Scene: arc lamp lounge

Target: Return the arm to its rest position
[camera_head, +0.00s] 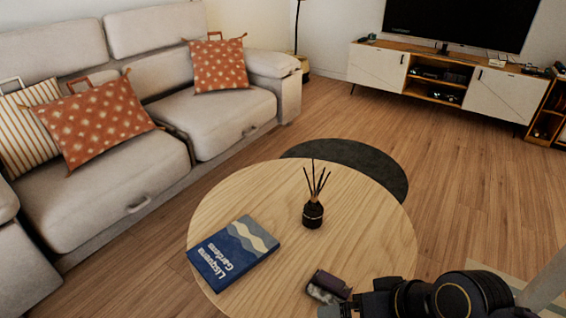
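My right gripper (336,310) comes in from the right at the bottom edge, over the front part of the round wooden table (370,230). Its fingers are dark, small and partly cut off by the frame, so I cannot tell whether they are open or shut. A small dark purple and grey object (326,285) lies on the table just beyond the fingertips. I cannot tell whether they touch it. My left gripper is not in view.
A grey sofa (130,190) with cushions is at the left. A TV cabinet (390,68) is at the back right.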

